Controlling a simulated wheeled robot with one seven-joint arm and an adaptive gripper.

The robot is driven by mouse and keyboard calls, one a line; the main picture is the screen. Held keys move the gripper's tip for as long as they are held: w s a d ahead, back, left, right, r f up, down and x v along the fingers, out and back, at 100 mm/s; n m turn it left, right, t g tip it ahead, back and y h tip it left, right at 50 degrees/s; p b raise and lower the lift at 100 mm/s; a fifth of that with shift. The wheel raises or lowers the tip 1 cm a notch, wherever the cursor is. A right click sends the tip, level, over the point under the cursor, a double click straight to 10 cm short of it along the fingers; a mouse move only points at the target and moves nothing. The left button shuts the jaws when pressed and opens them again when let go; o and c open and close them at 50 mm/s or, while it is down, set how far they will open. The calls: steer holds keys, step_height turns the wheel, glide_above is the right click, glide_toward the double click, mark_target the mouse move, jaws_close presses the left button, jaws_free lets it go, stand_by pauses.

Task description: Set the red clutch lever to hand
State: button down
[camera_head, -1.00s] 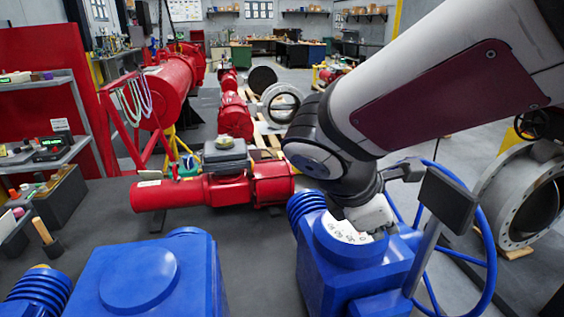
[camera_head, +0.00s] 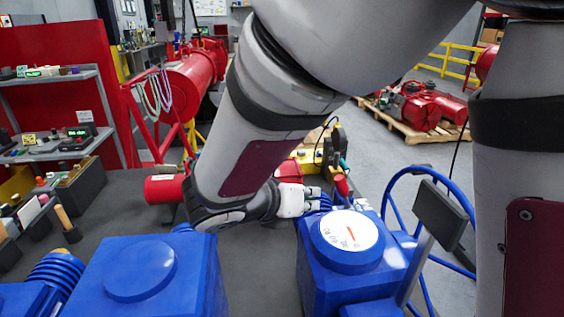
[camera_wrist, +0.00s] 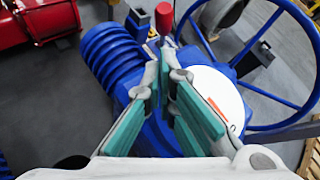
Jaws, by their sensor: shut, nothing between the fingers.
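The red clutch lever (camera_wrist: 164,17) stands beyond my fingertips in the wrist view, with its red grip pointing up. In the head view its red grip (camera_head: 341,186) shows just right of my fingers, behind the blue valve actuator (camera_head: 325,272). The actuator carries a white round dial (camera_head: 349,231) with a red-orange mark. My gripper (camera_head: 318,201) is low behind the actuator's dial. In the wrist view my gripper (camera_wrist: 165,68) has its green-padded fingers close together with nothing between them, short of the lever. Any contact with the lever cannot be told.
A blue handwheel (camera_wrist: 268,75) curves at the actuator's right. A dark display box (camera_head: 440,216) on a post stands in front of it. Ribbed blue housing (camera_wrist: 110,55) lies left of my fingers. Another blue actuator (camera_head: 140,275) stands at left. Grey floor lies between them.

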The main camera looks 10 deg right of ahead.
glide_toward(343, 194)
steer(key=x, duration=0.3)
steer(key=f+x, duration=0.1)
steer(key=x, duration=0.1)
steer(key=shift+w+a+f, duration=0.15)
steer(key=shift+w+a, duration=0.05)
steer(key=shift+w, duration=0.1)
